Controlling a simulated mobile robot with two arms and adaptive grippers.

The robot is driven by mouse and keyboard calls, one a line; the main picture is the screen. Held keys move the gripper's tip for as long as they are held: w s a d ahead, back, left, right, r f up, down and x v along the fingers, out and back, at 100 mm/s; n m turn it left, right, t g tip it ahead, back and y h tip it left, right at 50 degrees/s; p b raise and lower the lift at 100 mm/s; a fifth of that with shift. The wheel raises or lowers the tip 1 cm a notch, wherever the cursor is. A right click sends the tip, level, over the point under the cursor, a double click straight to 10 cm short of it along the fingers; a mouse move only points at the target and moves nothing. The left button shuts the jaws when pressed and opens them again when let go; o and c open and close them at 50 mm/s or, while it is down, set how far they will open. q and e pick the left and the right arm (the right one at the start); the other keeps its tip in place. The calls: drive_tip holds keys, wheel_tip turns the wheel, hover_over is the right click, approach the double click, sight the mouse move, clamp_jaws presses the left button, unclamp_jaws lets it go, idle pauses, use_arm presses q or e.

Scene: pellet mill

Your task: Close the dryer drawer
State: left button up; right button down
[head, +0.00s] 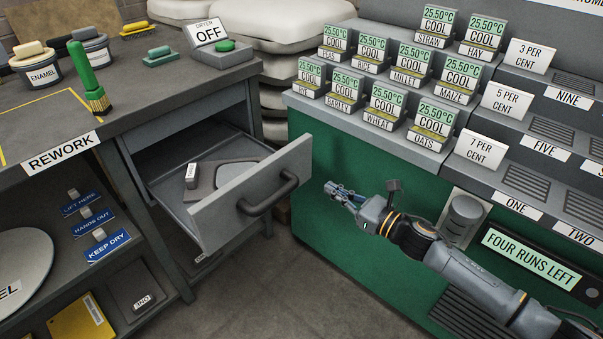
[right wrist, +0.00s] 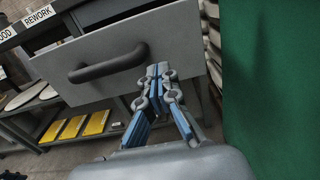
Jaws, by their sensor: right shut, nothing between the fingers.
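The dryer drawer (head: 213,220) is grey and stands pulled out of the cabinet under the dark bench in the head view. Its front panel (head: 292,161) carries a dark bar handle (head: 268,195). The drawer front (right wrist: 175,38) and the handle (right wrist: 108,65) also show in the right wrist view. A round grey plate and a small labelled block lie inside the drawer. My right gripper (head: 327,187) is shut and empty, a little right of the drawer front, near its right end. In the right wrist view its fingertips (right wrist: 158,70) point at the front, right of the handle. My left gripper is not visible.
A green counter (head: 345,185) with several small labelled displays stands close on the right. The bench top (head: 140,75) holds a green brush (head: 92,85), buckets and a dryer sign reading OFF (head: 208,33). Open floor lies in front of the drawer.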

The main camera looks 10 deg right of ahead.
sight(293, 166)
drive_tip(key=x, duration=1)
drive_tip(key=shift+w+a, duration=0.2)
drive_tip(key=shift+w+a+f, duration=0.1)
drive_tip(key=shift+w+a, duration=0.05)
drive_tip(key=shift+w, duration=0.1)
use_arm(q)
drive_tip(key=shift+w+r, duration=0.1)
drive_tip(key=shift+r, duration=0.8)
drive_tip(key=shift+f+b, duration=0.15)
drive_tip(key=shift+b, duration=0.2)
